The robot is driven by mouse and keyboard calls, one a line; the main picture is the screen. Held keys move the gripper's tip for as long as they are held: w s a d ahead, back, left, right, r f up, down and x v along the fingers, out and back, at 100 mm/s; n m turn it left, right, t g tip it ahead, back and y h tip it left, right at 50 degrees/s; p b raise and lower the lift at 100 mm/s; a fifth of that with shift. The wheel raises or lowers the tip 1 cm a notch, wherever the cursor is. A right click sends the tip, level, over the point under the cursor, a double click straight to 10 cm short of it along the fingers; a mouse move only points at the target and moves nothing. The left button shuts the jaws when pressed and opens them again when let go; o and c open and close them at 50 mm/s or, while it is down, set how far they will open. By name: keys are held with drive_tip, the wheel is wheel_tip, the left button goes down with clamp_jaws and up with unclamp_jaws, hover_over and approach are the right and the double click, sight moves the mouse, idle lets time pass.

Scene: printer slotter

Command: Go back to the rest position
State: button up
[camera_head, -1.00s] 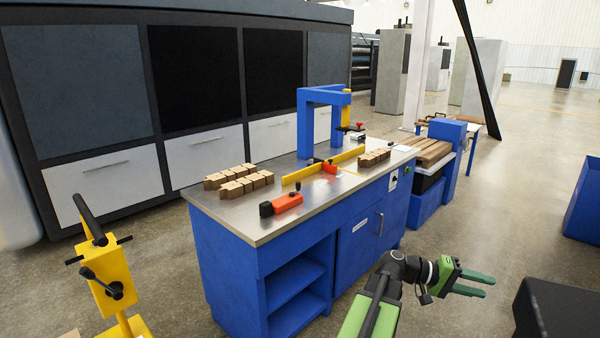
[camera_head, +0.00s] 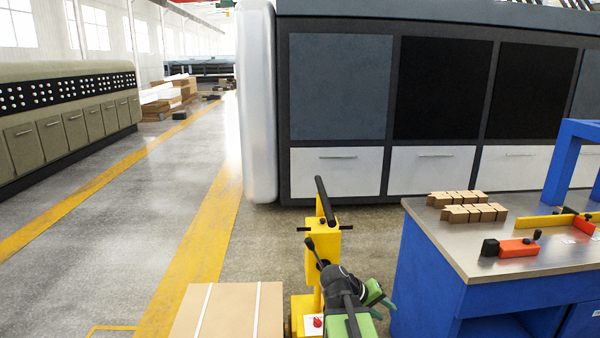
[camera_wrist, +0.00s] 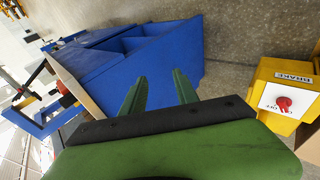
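My gripper (camera_head: 388,304) is low in the head view, just left of the blue workbench (camera_head: 425,290), and is partly hidden behind my arm. In the wrist view its two green fingers (camera_wrist: 158,90) stand apart with nothing between them, so it is open and empty. Beyond the fingers, the blue workbench (camera_wrist: 160,55) lies sideways in the wrist view.
A yellow lift device (camera_head: 327,245) with a black handle stands close to my arm. Its yellow box with a red switch (camera_wrist: 283,103) shows in the wrist view. A strapped cardboard box (camera_head: 228,310) is beside it. Wooden blocks (camera_head: 467,207) lie on the bench. The left floor is open.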

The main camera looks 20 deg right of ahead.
drive_tip(key=w+a+f+n+y, duration=0.1)
drive_tip(key=a+f+y, duration=0.15)
drive_tip(key=a, duration=0.85)
drive_tip(key=w+a+f+n+y, duration=0.1)
drive_tip(key=a+f+y, duration=0.15)
drive_tip(key=a, duration=0.95)
drive_tip(key=a+f+n+y, duration=0.15)
drive_tip(key=a+y, duration=0.25)
drive_tip(key=a, duration=0.7)
wheel_tip(320, 180, up, 22)
drive_tip(key=p, duration=2.2)
drive_tip(key=shift+a+f+t, duration=0.15)
drive_tip(key=shift+t, duration=0.15)
